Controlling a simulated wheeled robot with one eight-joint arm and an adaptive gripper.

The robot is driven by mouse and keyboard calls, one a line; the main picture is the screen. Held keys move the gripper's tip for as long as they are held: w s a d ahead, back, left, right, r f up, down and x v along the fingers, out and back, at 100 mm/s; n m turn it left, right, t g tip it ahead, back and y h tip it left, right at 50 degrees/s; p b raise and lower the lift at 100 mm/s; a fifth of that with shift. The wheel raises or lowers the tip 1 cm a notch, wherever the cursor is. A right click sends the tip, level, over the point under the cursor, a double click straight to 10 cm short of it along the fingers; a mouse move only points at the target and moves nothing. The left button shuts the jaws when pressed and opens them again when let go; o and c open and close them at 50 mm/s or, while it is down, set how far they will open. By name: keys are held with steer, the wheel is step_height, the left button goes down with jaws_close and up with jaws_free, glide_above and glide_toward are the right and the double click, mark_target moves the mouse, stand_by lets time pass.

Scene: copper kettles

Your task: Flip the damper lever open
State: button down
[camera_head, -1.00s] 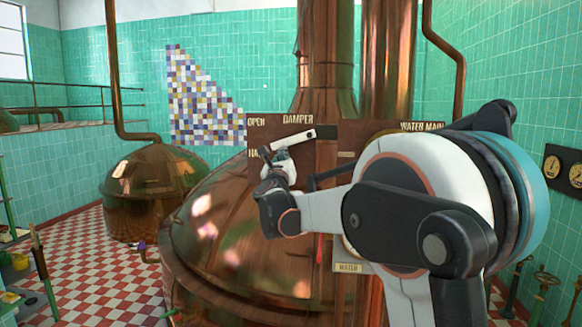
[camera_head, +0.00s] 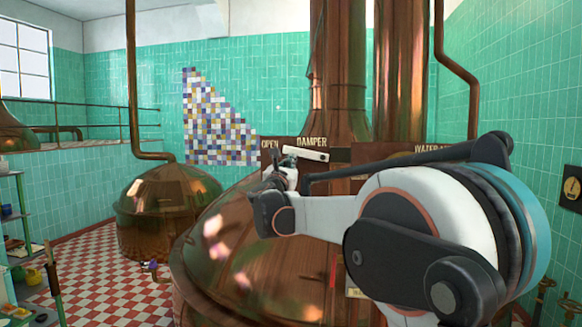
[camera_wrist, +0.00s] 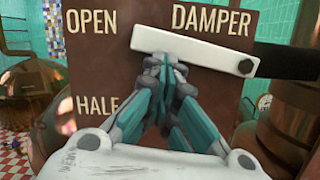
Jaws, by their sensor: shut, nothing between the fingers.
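The damper lever is a white bar (camera_wrist: 190,50) bolted to a black arm (camera_wrist: 290,62) that runs right; it also shows in the head view (camera_head: 306,154). It slopes slightly down to the right across the brown damper plate (camera_wrist: 110,75). Its left end is right of and just below the word OPEN (camera_wrist: 92,21), well above HALF (camera_wrist: 97,105). My gripper (camera_wrist: 172,62) is shut and empty, its fingertips at the bar's lower edge left of the bolt, apparently touching. In the head view my gripper (camera_head: 283,166) is below the bar's left end; my arm hides the lower plate.
A large copper kettle (camera_head: 245,250) bulges below the plate, with copper flues (camera_head: 340,70) rising behind. A water main plate (camera_head: 400,152) is on the right, partly hidden by my arm. A smaller kettle (camera_head: 160,210) stands left on the checkered floor (camera_head: 90,265).

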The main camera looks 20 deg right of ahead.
stand_by(0.4)
steer(key=s+a+f+b, duration=0.4)
steer(key=s+a+f, duration=0.2)
steer(key=s, duration=0.1)
steer(key=shift+s+a+f, duration=0.2)
stand_by(0.4)
